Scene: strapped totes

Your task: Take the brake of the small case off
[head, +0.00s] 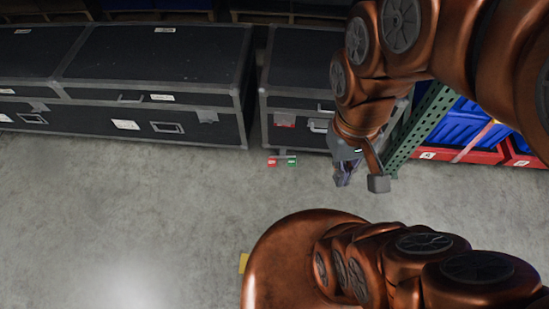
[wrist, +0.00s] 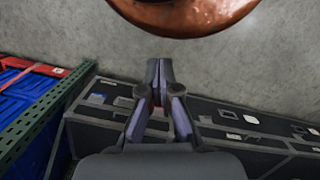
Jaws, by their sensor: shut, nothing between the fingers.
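The small case (head: 300,62) is black with grey edging and stands right of a longer case in the head view. Low at its front, a brake pedal (head: 282,160) with a red left end and a green right end sticks out just above the floor. I cannot tell from its tilt which end is down. My gripper (head: 343,181) is shut and empty, apart from the pedal and to its right, in front of the case. In the wrist view my gripper (wrist: 160,65) has its fingertips together. The small case (wrist: 92,137) lies behind it there; the pedal is mostly hidden.
A long black case (head: 155,65) stands left of the small case, with a narrow gap. A green rack post (head: 420,125) and blue and red totes (head: 465,125) are close on the right.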

